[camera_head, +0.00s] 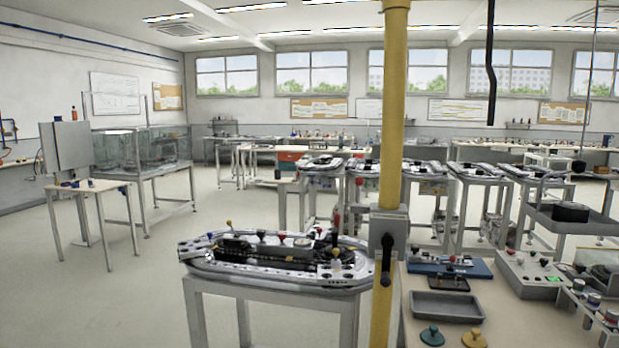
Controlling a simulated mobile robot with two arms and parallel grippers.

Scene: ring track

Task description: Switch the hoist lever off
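A yellow vertical post (394,110) stands right of centre, close to me. A grey box (389,232) is fixed to it at mid height. A black lever (386,262) with a round dark knob hangs down from the front of this box; it may be the hoist lever, but I see no label that says so. The lever points downward. Neither of my grippers shows in this view.
A grey-framed table with an oval track unit (270,275) stands left of the post. A bench (437,318) at right carries a grey tray (447,306), a blue plate and a control box (528,274). Floor at left front is clear.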

